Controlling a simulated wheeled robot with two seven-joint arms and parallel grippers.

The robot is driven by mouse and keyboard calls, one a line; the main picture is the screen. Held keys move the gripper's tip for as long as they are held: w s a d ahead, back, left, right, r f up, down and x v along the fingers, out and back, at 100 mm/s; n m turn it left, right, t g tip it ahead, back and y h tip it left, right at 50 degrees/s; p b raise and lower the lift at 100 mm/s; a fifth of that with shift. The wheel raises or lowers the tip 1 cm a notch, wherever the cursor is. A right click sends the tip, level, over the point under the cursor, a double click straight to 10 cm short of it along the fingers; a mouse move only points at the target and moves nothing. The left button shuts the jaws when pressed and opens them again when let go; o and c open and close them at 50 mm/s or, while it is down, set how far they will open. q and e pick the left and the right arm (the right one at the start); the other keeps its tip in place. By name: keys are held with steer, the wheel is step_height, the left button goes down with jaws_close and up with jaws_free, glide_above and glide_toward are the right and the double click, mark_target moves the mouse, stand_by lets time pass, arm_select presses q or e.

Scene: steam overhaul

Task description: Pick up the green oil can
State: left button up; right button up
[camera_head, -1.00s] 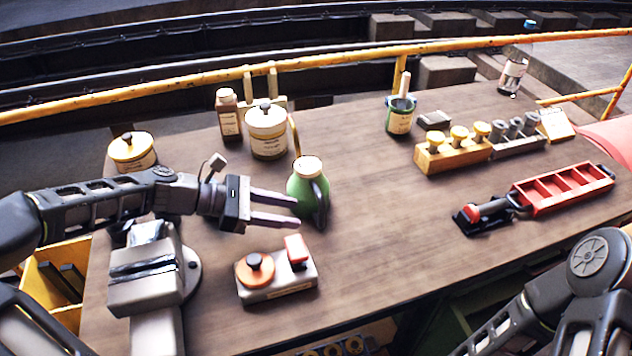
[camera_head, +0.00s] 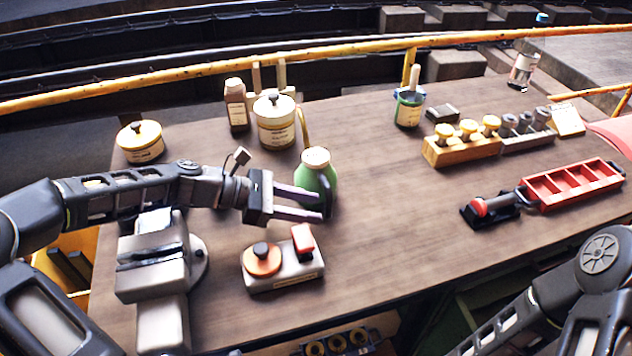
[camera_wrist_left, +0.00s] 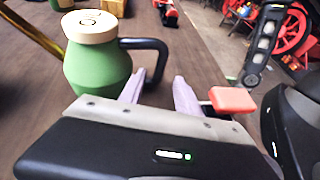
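The green oil can (camera_head: 313,177) has a cream lid, a thin brass spout and a black handle. It stands upright on the wooden table, and it also shows in the left wrist view (camera_wrist_left: 95,68). My left gripper (camera_head: 323,208) is open, its two fingers just in front of the can and overlapping its black handle in the head view. In the left wrist view the fingertips (camera_wrist_left: 160,78) are spread, with the outer part of the handle between or just beyond them. Contact cannot be told. My right gripper is out of view; only my right arm shows.
A grey block with an orange knob and red lever (camera_head: 283,265) lies close below the gripper. A cream canister (camera_head: 276,130) and brown bottle (camera_head: 236,108) stand behind the can. A grey vise (camera_head: 150,265) is at left. The table's middle (camera_head: 400,220) is clear.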

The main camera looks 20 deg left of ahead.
mark_target(328, 213)
arm_select(q)
steer(key=x, duration=0.5)
steer(key=shift+w, duration=0.15)
stand_by(0.3)
jaws_close()
stand_by(1.2)
